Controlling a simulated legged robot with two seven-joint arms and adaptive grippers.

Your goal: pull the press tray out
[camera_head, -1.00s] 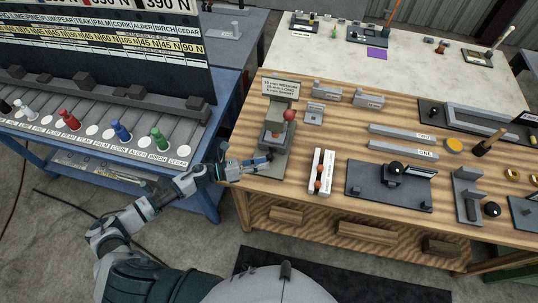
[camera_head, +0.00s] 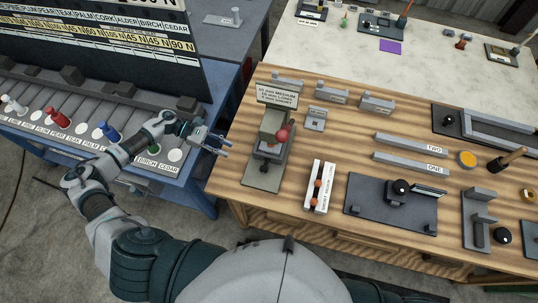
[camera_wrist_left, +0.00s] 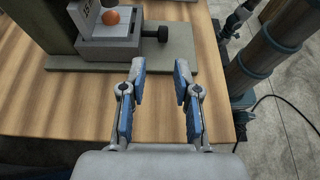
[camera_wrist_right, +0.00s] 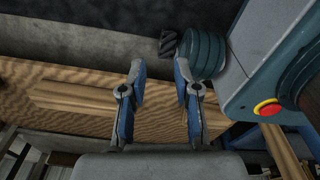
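The press (camera_head: 272,122) stands at the left end of the wooden bench, with a red ball (camera_head: 283,135) on its side and a sign above. In the left wrist view the grey press tray (camera_wrist_left: 105,48) sits on the press base plate (camera_wrist_left: 187,62). It has a dark knob (camera_wrist_left: 158,33) and an orange ball (camera_wrist_left: 111,16) on it. How far out the tray stands, I cannot tell. My left gripper (camera_head: 228,146) is open and empty, left of the press and apart from it. My right gripper (camera_wrist_right: 158,75) is open and empty, seen only in its wrist view.
A white block with orange balls (camera_head: 319,187) lies right of the press. A dark plate with a black knob (camera_head: 390,204) is further right. Bare wood (camera_wrist_left: 70,105) lies before the press.

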